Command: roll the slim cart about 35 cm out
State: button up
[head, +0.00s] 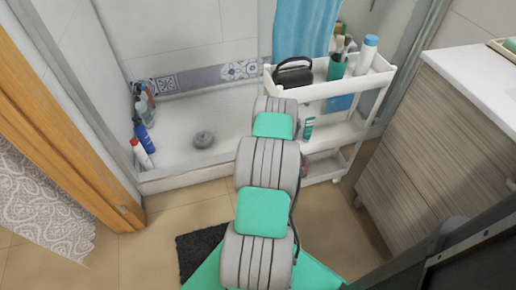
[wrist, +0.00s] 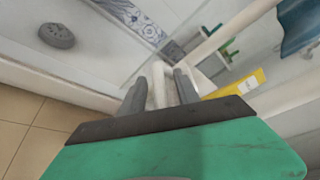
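The slim white cart (head: 345,129) stands upright on the right side of the shower, with its upper tray, a middle shelf and a low shelf showing. My arm covers its left end in the head view and hides my gripper there. In the wrist view, my gripper (wrist: 160,84) has one grey finger on each side of a white upright part of the cart (wrist: 207,46) at its near corner. The fingers are very close to this part, but I cannot tell whether they press on it.
The upper tray holds a dark bag (head: 292,76), a green bottle (head: 337,67) and a white bottle (head: 367,52). A wood-grain cabinet (head: 425,150) stands to the right. A dark mat (head: 200,250) lies on the tiled floor. Bottles (head: 143,137) stand in the shower at left.

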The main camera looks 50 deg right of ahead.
jog(key=v, duration=0.8)
jog(key=shift+b, duration=0.35)
jog(key=shift+d, duration=0.1)
